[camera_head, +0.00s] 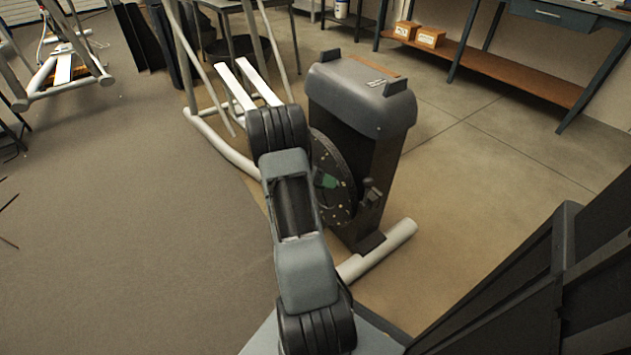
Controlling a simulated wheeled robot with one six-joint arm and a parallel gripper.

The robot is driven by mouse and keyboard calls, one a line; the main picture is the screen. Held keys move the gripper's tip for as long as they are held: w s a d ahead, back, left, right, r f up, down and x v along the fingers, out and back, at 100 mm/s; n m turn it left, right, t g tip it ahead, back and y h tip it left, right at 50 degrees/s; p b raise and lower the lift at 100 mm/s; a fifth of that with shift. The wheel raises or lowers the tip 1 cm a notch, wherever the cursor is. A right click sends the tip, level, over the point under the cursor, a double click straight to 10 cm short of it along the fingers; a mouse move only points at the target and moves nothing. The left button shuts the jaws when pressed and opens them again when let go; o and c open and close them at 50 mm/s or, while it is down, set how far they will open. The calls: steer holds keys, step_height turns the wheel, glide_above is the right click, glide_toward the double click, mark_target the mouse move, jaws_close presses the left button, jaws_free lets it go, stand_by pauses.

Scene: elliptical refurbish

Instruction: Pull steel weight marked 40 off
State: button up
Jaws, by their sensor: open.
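An elliptical machine with a dark grey housing (362,95) stands just beyond my arm. A round dark disc (340,165) with small light dots around its rim is on the housing's near side, partly covered by my arm. A small green patch (326,180) shows against the disc; I cannot tell what it is. A dark crank-like part (371,192) sticks out at the disc's right. I cannot make out a steel weight or the number 40. My arm rises in front of the machine, and my gripper is not visible, so its place relative to the disc is hidden.
The machine's white tube foot (378,252) lies on the floor near my base. White rails (246,82) run behind my arm. A dark panelled object (545,285) fills the lower right. Workbenches (545,95) stand at the back. Carpet (120,230) at left is mostly clear.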

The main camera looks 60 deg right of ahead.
steer(key=shift+s+d+f, duration=0.2)
steer(key=shift+s+f, duration=0.05)
steer(key=shift+s, duration=0.1)
jaws_close()
stand_by(0.8)
stand_by(0.4)
